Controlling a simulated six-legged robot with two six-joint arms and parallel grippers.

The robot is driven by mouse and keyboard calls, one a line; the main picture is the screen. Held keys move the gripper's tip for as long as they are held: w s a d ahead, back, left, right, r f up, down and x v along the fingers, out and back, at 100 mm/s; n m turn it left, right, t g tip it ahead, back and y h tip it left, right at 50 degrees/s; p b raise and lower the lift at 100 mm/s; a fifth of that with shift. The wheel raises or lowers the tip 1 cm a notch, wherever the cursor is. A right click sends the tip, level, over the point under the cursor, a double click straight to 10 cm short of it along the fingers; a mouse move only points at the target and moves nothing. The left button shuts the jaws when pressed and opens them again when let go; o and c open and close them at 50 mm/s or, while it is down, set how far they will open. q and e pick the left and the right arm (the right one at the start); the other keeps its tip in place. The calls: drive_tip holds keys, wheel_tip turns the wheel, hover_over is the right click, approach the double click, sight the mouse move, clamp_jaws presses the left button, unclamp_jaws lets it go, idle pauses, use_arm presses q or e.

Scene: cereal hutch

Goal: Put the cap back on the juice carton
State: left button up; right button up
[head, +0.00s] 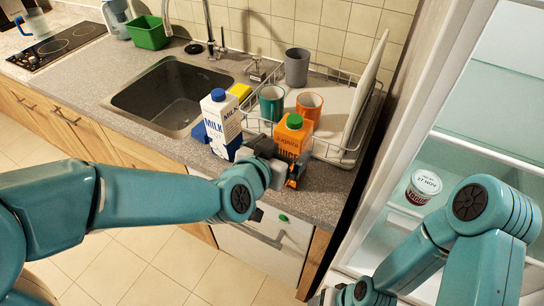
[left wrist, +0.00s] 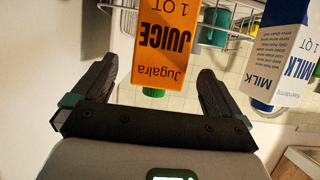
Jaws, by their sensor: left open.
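The orange juice carton (head: 290,142) stands upright on the counter, with a green cap-like piece (head: 294,121) at its top. In the left wrist view the carton (left wrist: 168,45) appears upside down and the green piece (left wrist: 153,92) shows at its top end. I cannot tell whether this piece is fully seated. My left gripper (head: 281,162) is in front of the carton, covering its lower part. Its jaws (left wrist: 157,70) are open, with the carton seen between the fingers; contact is unclear. My right arm is at lower right; only a sliver of its gripper shows at the bottom edge.
A blue-capped milk carton (head: 221,123) stands close left of the juice. Behind are a dish rack (head: 352,152), an orange mug (head: 309,107), a teal mug (head: 271,102) and a sink (head: 165,95). A small green spot (head: 283,217) shows below the counter edge. An open fridge is right.

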use_arm(q)
drive_tip(key=v, duration=0.4)
drive_tip(key=shift+s+a+r, duration=0.15)
drive_tip(key=shift+s, duration=0.15)
drive_tip(key=s+a+f+n+g+y, duration=0.1)
drive_tip(key=a+f+g, duration=0.15)
drive_tip(key=f, duration=0.75)
drive_tip(key=s+a+f+n+g+y, duration=0.1)
drive_tip(key=a+f+g, duration=0.15)
drive_tip(key=f, duration=0.75)
drive_tip(key=s+a+f+n+g, duration=0.1)
drive_tip(key=s+f+n+g, duration=0.1)
drive_tip(key=s+f, duration=0.6)
drive_tip(key=s+a+f+n+g+h, duration=0.1)
drive_tip(key=s+f+n+g, duration=0.1)
drive_tip(key=s+f+g, duration=0.3)
wheel_tip(320, 180, down, 5)
drive_tip(key=s, duration=0.3)
drive_tip(key=shift+a, duration=0.4)
